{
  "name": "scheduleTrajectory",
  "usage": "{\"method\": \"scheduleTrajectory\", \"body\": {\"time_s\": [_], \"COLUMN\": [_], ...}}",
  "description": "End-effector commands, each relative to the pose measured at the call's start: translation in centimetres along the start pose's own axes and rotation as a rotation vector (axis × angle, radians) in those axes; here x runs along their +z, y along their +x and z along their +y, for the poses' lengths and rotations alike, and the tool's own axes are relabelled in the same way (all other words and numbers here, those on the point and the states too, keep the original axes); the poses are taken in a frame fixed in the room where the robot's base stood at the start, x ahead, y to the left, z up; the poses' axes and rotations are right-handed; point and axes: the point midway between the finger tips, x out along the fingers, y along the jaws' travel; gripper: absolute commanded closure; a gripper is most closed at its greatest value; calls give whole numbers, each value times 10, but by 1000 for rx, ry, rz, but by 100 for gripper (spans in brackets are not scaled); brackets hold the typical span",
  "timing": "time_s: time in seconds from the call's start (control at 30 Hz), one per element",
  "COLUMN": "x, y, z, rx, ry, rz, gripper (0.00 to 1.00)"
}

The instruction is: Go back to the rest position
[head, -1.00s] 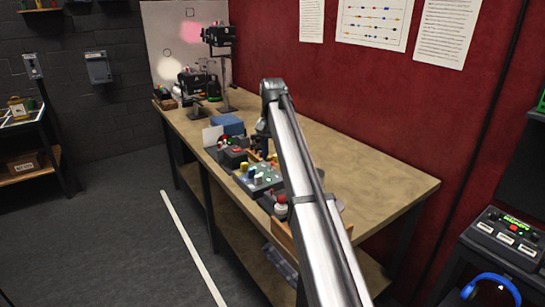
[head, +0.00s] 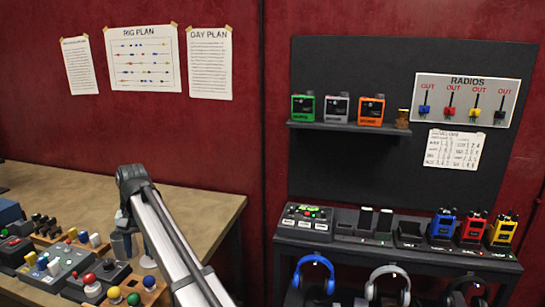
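My arm rises from the bottom of the head view to a bent joint over the wooden workbench (head: 200,200). My gripper (head: 122,222) hangs below that joint, small and dark, mostly hidden by the arm. I cannot see its fingers well enough to tell open from shut, or whether it touches anything.
On the right, a dark shelf (head: 360,128) holds green, grey and orange radios. Below, a charging bench (head: 400,262) carries a control box (head: 307,216) and blue, red and yellow radios. Headphones (head: 313,275) hang underneath.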

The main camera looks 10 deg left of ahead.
Motion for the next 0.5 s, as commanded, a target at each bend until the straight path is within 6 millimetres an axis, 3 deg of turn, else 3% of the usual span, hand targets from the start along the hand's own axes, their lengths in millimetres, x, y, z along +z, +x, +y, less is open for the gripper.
{"method": "scheduleTrajectory", "body": {"time_s": [0.03, 0.17, 0.3, 0.5], "x": [19, 48, 68, 72], "y": [12, 33, 78, 152], "z": [34, 98, 164, 228], "rx": [-18, -64, -95, -90], "ry": [27, 83, 148, 214], "rz": [-15, -47, -80, -108], "gripper": [61, 61, 61, 61]}}
